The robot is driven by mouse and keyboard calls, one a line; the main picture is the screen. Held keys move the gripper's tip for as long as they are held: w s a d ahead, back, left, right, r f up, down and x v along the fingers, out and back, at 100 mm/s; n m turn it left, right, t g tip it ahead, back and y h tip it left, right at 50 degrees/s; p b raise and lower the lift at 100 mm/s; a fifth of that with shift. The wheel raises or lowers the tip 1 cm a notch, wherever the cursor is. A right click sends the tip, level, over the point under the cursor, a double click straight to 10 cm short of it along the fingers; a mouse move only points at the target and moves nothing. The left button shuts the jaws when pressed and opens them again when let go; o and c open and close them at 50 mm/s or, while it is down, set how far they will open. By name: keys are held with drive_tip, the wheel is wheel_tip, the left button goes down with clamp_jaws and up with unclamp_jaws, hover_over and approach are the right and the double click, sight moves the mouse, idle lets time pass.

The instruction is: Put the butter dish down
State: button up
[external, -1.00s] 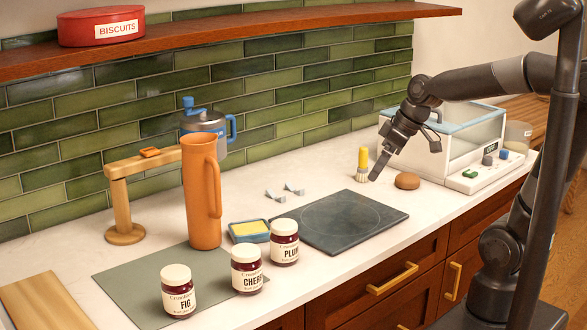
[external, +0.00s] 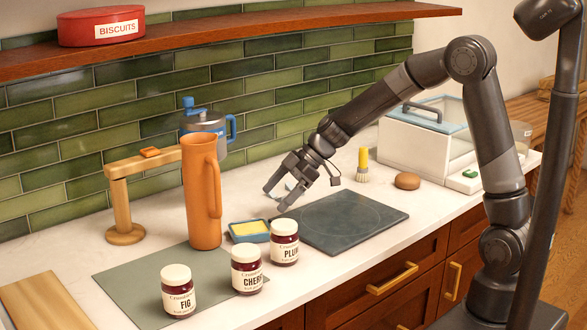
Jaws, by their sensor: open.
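The butter dish (external: 249,238) is a small blue rectangular dish with yellow butter in it. It sits flat on the white counter, left of the dark slab and behind the plum jar. My gripper (external: 274,201) is open and empty, above the counter behind the slab and to the upper right of the dish. It is apart from the dish. The small metal pieces on the counter are partly hidden behind my gripper.
Jam jars labelled plum (external: 284,242), cherry (external: 247,269) and fig (external: 178,291) stand in front. A tall orange jug (external: 201,200) stands left of the dish on the grey-green mat (external: 130,280). The dark slab (external: 345,222) is bare. A brush (external: 362,166) stands behind it.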

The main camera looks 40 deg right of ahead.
sight(248, 229)
drive_tip(key=x, duration=0.4)
drive_tip(key=shift+a+f, duration=0.2)
drive_tip(key=shift+f, duration=0.05)
drive_tip(key=shift+s+x, duration=0.15)
drive_tip(key=shift+x, duration=1.2)
drive_tip(key=shift+s+x, duration=0.15)
drive_tip(key=shift+x, duration=1.2)
drive_tip(key=shift+a, duration=0.1)
drive_tip(key=shift+r, duration=0.15)
drive_tip(key=c, duration=1.5)
